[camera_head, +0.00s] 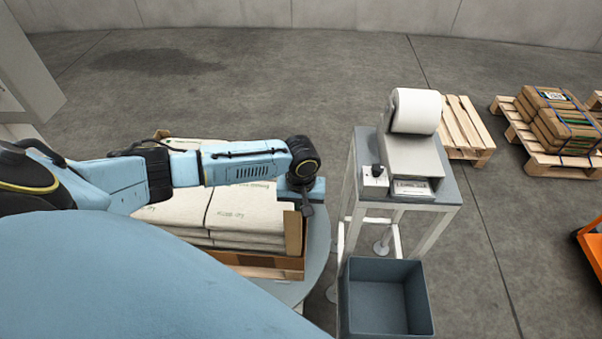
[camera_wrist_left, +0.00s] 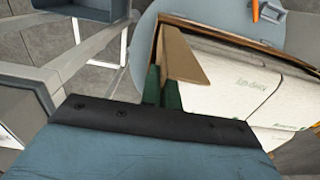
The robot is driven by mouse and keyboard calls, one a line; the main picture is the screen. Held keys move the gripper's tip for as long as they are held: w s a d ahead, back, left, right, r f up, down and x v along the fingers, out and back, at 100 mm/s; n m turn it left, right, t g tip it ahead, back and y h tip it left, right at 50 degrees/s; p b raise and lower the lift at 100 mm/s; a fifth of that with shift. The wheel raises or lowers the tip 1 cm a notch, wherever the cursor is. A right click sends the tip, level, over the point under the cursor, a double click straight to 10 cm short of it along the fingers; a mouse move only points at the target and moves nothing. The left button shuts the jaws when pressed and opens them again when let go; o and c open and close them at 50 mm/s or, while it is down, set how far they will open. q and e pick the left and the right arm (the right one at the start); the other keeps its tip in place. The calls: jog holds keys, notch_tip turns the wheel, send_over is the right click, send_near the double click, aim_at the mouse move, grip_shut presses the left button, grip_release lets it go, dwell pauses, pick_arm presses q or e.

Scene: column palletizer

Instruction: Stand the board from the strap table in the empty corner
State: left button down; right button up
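A brown L-shaped corner board (camera_head: 293,233) stands upright at the right near corner of the stack of pale bags (camera_head: 240,207). It also shows in the left wrist view (camera_wrist_left: 184,58), close beside the bags. My left gripper (camera_head: 302,200) is over this corner; its green fingers (camera_wrist_left: 162,90) look closed on one flange of the board. The fingertips are partly hidden in the head view. The strap table (camera_head: 452,190) stands to the right, with no board visible on it. My right gripper is in neither view.
The bags sit on a pallet on a round grey turntable (camera_head: 318,250). Another brown board (camera_head: 162,134) shows at the stack's far left corner. The strap table carries a machine with a white roll (camera_head: 415,110). A blue-grey bin (camera_head: 385,272) stands in front of it. Pallets stand farther right.

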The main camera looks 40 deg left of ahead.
pick_arm(q)
jog(key=shift+f+b, duration=1.5)
jog(key=shift+f, duration=1.65)
jog(key=c, duration=1.6)
grip_release()
notch_tip(320, 180, up, 13)
jog(key=shift+r+p, duration=0.2)
jog(key=shift+p, duration=0.9)
